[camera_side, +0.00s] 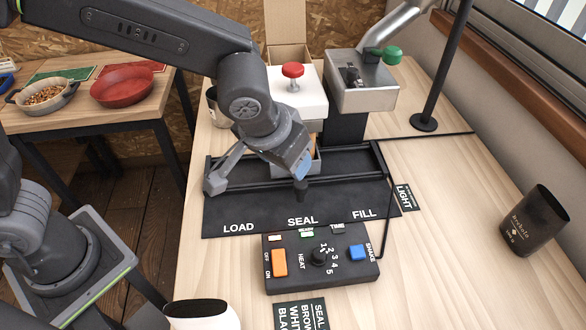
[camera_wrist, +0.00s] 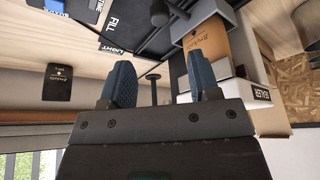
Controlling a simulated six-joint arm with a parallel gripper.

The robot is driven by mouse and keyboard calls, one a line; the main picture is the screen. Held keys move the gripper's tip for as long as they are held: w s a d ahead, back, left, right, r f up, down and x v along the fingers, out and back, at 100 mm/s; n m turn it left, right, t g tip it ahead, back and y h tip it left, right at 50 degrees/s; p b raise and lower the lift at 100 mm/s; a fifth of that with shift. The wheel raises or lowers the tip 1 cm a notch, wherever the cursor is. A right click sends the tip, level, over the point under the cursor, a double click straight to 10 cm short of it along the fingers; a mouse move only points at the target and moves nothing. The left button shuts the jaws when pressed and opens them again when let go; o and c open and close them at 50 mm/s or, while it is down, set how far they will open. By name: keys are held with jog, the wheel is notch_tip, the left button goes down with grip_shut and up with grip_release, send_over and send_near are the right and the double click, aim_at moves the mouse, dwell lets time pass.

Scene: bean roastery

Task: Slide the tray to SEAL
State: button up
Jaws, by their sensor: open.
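The grey tray (camera_side: 302,168) sits on the black rail, behind the SEAL label (camera_side: 303,221) and roughly in line with it. My gripper hides part of it. A short black knob (camera_side: 301,190) sticks out at its front. In the wrist view the knob (camera_wrist: 160,13), the tray (camera_wrist: 207,14) and a brown bag (camera_wrist: 225,45) in it show at the top. My gripper (camera_wrist: 158,62) is open and empty, its blue fingertips wide apart. The knob lies beyond the fingertips, not gripped. In the side view my gripper (camera_side: 303,166) hangs over the tray's front; exact contact is hard to tell.
The white sealer with a red knob (camera_side: 292,71) stands behind the rail. A metal filler (camera_side: 362,92) is at its right. A control box (camera_side: 320,257) lies in front of the black mat. The bench between is clear.

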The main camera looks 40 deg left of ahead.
jog(key=v, duration=0.2)
jog(key=shift+s+r, duration=0.1)
jog(key=shift+r, duration=0.2)
jog(key=s+a+r, duration=0.2)
jog(key=s+a, duration=0.4)
jog(key=a, duration=0.3)
jog(key=s+a+r+t, duration=0.1)
jog(key=s+a+r, duration=0.2)
jog(key=s+a, duration=0.3)
jog(key=a, duration=0.4)
jog(key=shift+s, duration=0.3)
